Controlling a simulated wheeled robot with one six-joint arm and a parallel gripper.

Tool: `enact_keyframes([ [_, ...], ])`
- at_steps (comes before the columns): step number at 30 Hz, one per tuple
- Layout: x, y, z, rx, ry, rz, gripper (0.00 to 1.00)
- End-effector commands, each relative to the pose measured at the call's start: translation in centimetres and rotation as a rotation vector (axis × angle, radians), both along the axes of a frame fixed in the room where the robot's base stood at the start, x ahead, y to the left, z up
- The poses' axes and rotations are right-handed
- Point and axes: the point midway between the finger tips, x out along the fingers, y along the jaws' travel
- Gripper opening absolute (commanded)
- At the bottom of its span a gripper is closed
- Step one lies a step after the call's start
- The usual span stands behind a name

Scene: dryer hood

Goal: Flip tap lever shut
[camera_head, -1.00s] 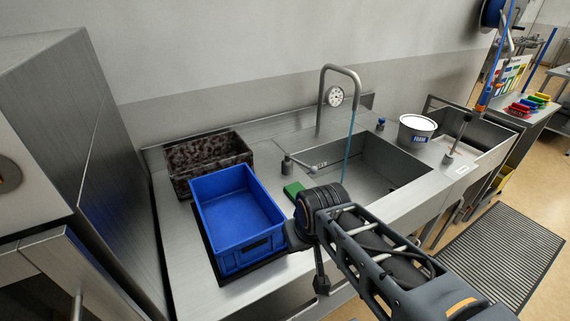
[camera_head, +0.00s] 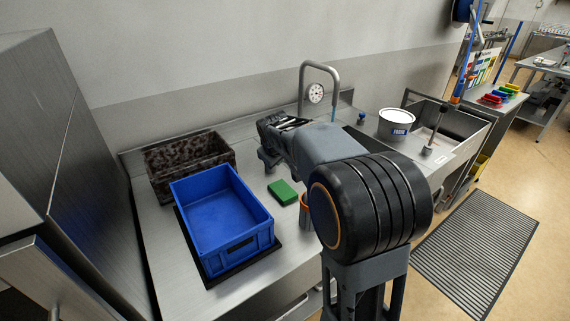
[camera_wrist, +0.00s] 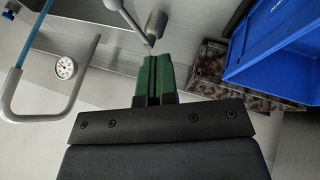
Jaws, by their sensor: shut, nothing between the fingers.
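The tap's grey gooseneck spout (camera_head: 321,66) stands behind the sink, with a blue-green stream (camera_head: 333,115) below its end. In the wrist view the spout (camera_wrist: 83,85) and stream (camera_wrist: 34,35) are at the left. In the head view my arm covers the lever and most of the sink, and the fingertips cannot be made out.
A blue crate (camera_head: 262,230) and a dark speckled bin (camera_head: 152,180) stand left of my arm. A green sponge (camera_head: 283,192) lies on the counter. A white tub (camera_head: 396,124) stands right of the sink. A dial gauge (camera_head: 316,92) is by the spout.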

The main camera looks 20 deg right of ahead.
Motion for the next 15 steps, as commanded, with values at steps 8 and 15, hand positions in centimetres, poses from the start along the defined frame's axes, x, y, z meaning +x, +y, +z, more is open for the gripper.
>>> enact_keyframes([
  [8, 1.73, -0.71, -0.37, -0.028, -0.008, 0.021, 0.0],
  [15, 1.69, -0.71, -0.44, -0.027, -0.007, 0.02, 0.0],
])
